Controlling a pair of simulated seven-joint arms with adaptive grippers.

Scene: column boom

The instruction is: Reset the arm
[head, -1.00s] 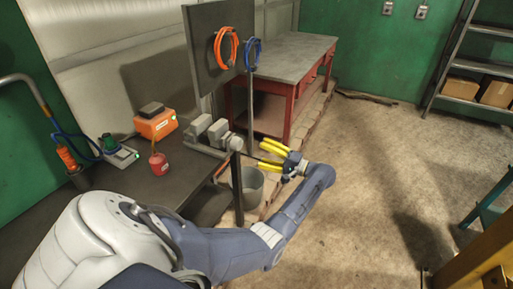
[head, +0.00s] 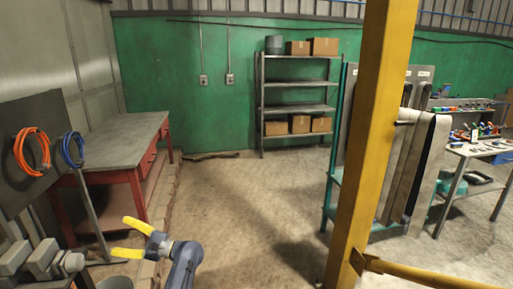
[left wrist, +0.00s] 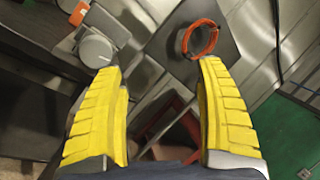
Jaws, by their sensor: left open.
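My left gripper (head: 126,236) is in the lower left of the head view, with yellow fingers spread apart. It is open and empty, in the air over the floor beside the red workbench. In the left wrist view its two yellow fingers (left wrist: 161,85) stand wide apart with nothing between them. Part of my left arm shows below the gripper in the head view. My right gripper is in neither view.
A red workbench (head: 122,147) stands at the left. A dark panel holds an orange coil (head: 32,151) and a blue coil (head: 72,149). A grey vise (head: 35,264) is at lower left. A yellow post (head: 373,140) crosses the right side. The middle floor is clear.

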